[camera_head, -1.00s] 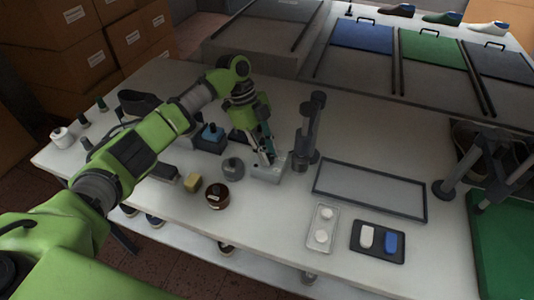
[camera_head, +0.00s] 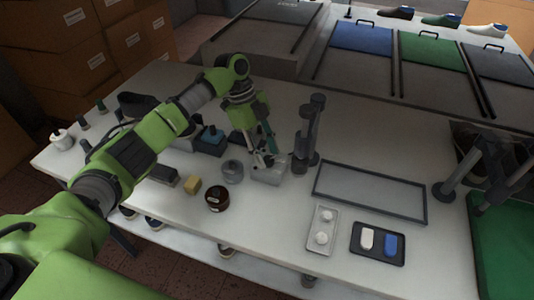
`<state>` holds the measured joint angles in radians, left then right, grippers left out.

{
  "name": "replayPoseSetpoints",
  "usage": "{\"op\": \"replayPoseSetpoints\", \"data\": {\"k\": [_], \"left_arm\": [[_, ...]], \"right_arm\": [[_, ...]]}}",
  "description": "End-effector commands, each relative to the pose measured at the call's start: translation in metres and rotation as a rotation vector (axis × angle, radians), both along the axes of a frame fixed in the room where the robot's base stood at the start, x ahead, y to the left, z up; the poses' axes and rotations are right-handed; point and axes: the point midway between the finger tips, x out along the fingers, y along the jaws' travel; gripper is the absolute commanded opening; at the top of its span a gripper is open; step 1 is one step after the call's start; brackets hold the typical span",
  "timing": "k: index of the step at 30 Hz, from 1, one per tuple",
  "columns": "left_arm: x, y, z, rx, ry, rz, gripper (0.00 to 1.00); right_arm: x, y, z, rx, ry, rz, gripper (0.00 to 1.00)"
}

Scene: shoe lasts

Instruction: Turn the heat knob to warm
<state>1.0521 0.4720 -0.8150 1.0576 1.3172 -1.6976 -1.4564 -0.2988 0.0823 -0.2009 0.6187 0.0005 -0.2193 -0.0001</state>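The heat control seems to be the small pale grey box (camera_head: 270,176) on the white table, left of the dark post device. Its knob and markings are too small or too covered to make out. My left gripper (camera_head: 262,161) comes down over the left top of this box, fingers pointing down. Its fingers look spread apart, with a gap between the tips. I cannot tell whether they touch the knob. My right gripper does not show.
A dark upright post device (camera_head: 309,135) stands close right of the box. A grey round tin (camera_head: 232,172), a brown round tin (camera_head: 217,197) and a yellow block (camera_head: 192,186) lie to the left. A framed grey panel (camera_head: 370,190) lies to the right, with clear table in front of the box.

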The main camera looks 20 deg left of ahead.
Motion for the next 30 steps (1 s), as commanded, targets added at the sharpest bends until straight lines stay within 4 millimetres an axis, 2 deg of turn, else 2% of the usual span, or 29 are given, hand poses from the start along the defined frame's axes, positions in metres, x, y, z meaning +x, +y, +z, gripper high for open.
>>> {"op": "replayPoseSetpoints", "data": {"k": [9,15,21,30], "left_arm": [[0.009,0.023,0.061,-0.002,-0.005,0.002,0.38],[0.012,0.035,0.091,-0.001,-0.004,0.002,0.38],[0.013,0.040,0.103,-0.001,-0.003,-0.001,0.38],[0.013,0.040,0.104,-0.001,-0.002,0.000,0.38]], "right_arm": [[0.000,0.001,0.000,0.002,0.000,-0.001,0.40],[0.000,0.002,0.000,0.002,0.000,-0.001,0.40],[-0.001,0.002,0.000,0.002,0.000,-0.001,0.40],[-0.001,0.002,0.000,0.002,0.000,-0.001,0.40]]}}
